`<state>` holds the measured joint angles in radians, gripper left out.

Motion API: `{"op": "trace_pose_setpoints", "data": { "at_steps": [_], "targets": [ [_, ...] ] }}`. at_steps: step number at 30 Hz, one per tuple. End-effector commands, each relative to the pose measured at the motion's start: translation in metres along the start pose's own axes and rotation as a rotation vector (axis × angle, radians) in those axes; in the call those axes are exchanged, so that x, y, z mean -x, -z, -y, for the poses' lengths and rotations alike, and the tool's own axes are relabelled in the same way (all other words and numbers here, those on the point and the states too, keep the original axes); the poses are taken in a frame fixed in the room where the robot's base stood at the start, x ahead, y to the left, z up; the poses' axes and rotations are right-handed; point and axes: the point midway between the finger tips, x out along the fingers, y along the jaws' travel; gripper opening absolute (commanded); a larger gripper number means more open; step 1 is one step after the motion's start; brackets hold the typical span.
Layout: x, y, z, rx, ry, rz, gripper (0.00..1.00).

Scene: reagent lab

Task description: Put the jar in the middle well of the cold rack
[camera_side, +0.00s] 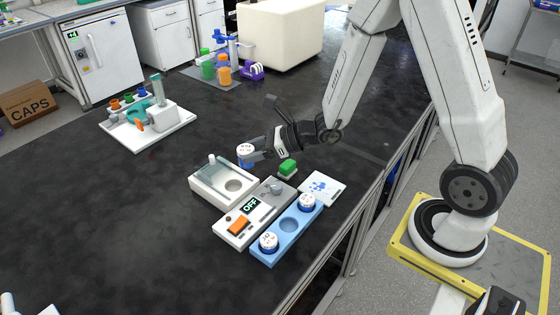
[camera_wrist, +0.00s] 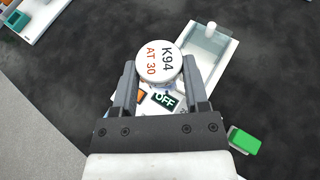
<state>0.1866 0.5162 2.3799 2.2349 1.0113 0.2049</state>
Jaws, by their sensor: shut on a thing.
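The jar (camera_side: 246,150) has a round white lid; in the wrist view its lid (camera_wrist: 160,62) reads "K94 AT 30". My gripper (camera_side: 258,151) is shut on it and holds it in the air, near the far end of the white tray. In the wrist view the jar sits between the two fingertips (camera_wrist: 160,77). The blue cold rack (camera_side: 263,254) is a long block nearer the table's front edge. Its middle well (camera_side: 289,225) is empty. A white-lidded jar (camera_side: 269,241) sits in its near-left well and another (camera_side: 307,202) in its far-right well.
A white tray (camera_side: 207,193) with a clear cover and round recess lies beside a device (camera_side: 229,234) reading "OFF". A green block (camera_side: 287,167) and a white card with blue dots (camera_side: 327,187) lie close by.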

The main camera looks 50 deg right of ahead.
Motion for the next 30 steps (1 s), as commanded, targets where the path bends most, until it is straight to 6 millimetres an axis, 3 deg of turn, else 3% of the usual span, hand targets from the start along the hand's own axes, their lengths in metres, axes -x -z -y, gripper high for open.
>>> {"op": "trace_pose_setpoints", "data": {
  "at_steps": [6,15,21,30],
  "targets": [
    [-0.016,0.008,-0.067,0.075,-0.183,-0.005,0.00],
    [-0.020,0.022,-0.153,0.172,-0.423,0.000,0.00],
    [-0.017,0.027,-0.179,0.202,-0.501,0.004,0.00],
    [-0.018,0.028,-0.183,0.208,-0.514,0.005,0.00]
  ]
}}
